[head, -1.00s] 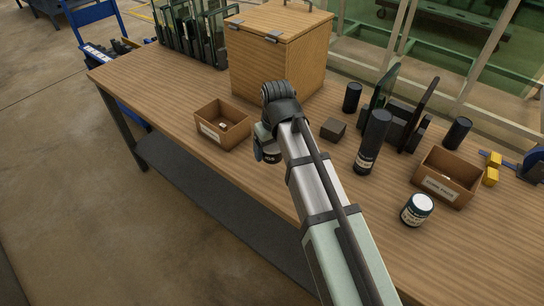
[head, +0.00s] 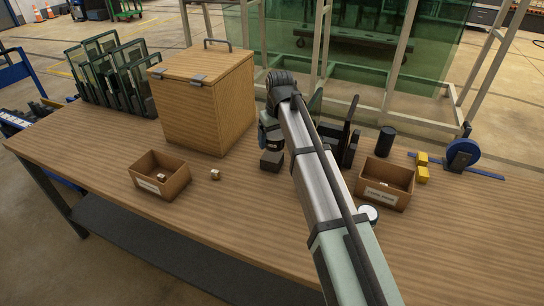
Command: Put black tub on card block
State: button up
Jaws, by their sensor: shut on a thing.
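My gripper (head: 268,132) is near the middle of the table, seen from behind, with its fingers mostly hidden by the wrist and arm. It is shut on the black tub (head: 271,144), of which only a small dark part shows under the wrist.
A wooden box (head: 203,105) with a lid stands behind left. An open carton (head: 160,188) and a small pale item (head: 215,174) lie left. Right of my arm are a white-lidded jar (head: 368,214), another carton (head: 385,194), a black cylinder (head: 386,140) and dark upright plates (head: 349,135).

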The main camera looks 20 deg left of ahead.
jog(key=r+n, duration=0.1)
jog(key=r, duration=0.1)
send_over(271, 155)
jog(key=shift+d+f+n, duration=0.1)
jog(key=shift+f+n, duration=0.4)
jog(key=shift+f, duration=2.15)
jog(key=shift+d+f+n, duration=0.1)
jog(key=shift+f+n, duration=0.4)
jog(key=shift+f, duration=2.1)
jog(key=shift+f, duration=0.1)
jog(key=o, duration=0.9)
jog(key=shift+o, duration=0.2)
notch_tip(271, 155, up, 12)
jog(key=d, duration=0.1)
jog(key=shift+s+d, duration=0.15)
jog(key=shift+s, duration=0.15)
